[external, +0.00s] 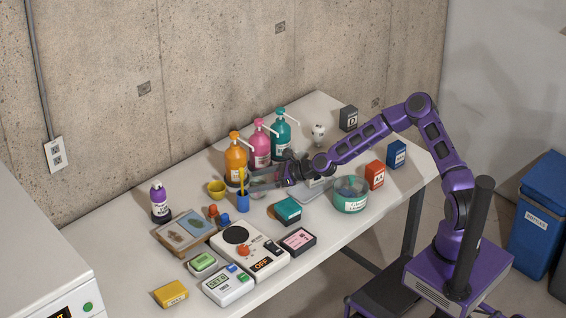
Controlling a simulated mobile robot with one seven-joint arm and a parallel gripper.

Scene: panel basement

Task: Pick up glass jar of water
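My gripper (272,177) reaches left over the middle of the table, low, just in front of the pump bottles. A small, pale, see-through thing (258,189) shows at its fingertips; it may be the glass jar of water, but it is too small to be sure. I cannot tell whether the fingers touch it or are closed around it.
Orange (236,160), pink (260,147) and teal (281,135) pump bottles stand close behind my gripper. A blue cup (243,202) with a yellow item and a yellow bowl (217,187) are to its left.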

